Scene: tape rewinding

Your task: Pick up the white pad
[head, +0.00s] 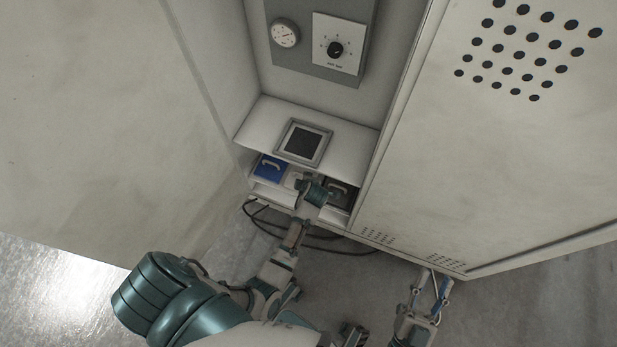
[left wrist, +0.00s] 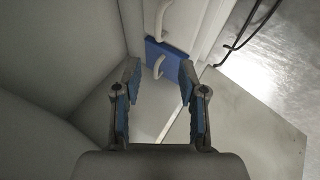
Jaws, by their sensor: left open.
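The white pad (left wrist: 185,18) shows in the left wrist view at the top edge, with a pale curved handle; part of it is cut off by the frame. In the head view it is a small pale patch (head: 293,179) in the low compartment, partly hidden by my left arm. The blue pad (head: 270,167) with a pale handle is beside it, and in the left wrist view (left wrist: 168,50) lies beyond my fingertips. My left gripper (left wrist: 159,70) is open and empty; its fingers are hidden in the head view. My right gripper (head: 434,279) is open and empty, low outside the cabinet.
A dark pad (head: 345,187) with a handle is at the compartment's right. Above is a shelf (head: 350,143) with a framed screen (head: 303,142). Large pale cabinet panels (head: 480,160) flank the opening. Black cables (head: 330,248) lie on the floor in front.

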